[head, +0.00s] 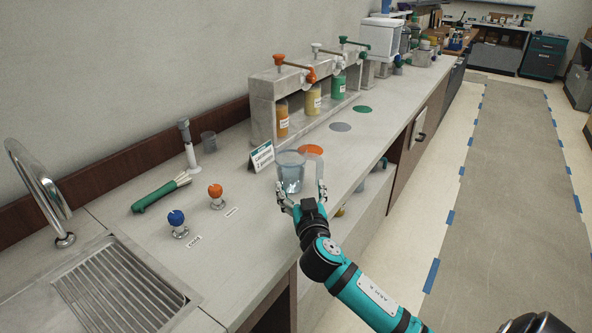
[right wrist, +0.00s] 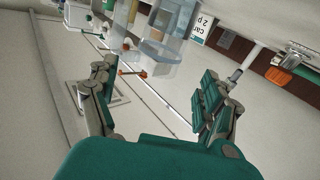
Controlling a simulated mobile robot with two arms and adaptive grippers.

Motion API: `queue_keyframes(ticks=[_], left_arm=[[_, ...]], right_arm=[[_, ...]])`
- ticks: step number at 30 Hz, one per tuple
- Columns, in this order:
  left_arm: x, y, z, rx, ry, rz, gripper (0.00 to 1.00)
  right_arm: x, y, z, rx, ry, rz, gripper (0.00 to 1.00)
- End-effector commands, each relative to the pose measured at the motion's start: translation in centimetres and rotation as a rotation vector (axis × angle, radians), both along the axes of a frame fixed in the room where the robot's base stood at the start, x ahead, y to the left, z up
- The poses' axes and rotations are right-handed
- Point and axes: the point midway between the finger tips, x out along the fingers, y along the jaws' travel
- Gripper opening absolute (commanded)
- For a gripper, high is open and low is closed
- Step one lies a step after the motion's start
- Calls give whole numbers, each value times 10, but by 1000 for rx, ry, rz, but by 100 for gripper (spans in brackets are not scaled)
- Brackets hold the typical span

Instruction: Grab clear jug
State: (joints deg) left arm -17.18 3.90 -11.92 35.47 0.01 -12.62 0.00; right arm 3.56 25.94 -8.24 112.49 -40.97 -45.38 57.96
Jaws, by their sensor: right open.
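The clear jug (head: 291,174) stands upright on the grey counter (head: 240,262) near its front edge, beside the orange disc. It looks see-through, with a bluish lower part. My right gripper (head: 304,195) is open at the near side of the jug, its fingers pointing toward it. In the right wrist view the jug (right wrist: 160,50) shows just beyond and between the two open fingertips (right wrist: 157,78). No grip on it shows. My left gripper is in neither view.
A sign card (head: 262,157) stands close left of the jug. Behind are a dispenser rack with bottles (head: 312,104) and an orange disc (head: 311,149). Orange (head: 215,191) and blue (head: 176,217) knobs, a green-handled brush (head: 160,193) and a sink (head: 120,288) lie left.

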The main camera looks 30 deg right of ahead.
Motion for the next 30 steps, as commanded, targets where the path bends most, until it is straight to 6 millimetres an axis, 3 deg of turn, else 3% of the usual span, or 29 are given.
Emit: queue_keyframes(ticks=[7, 14, 24, 30], left_arm=[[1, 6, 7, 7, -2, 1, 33], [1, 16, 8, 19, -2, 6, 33], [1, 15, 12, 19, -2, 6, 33], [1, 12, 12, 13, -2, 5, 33]], right_arm=[[44, -19, 1, -1, -1, 0, 82], [59, -25, 0, 0, 0, 0, 82], [102, -45, 0, -2, 1, -1, 82], [108, -47, 0, 0, 0, 1, 82]])
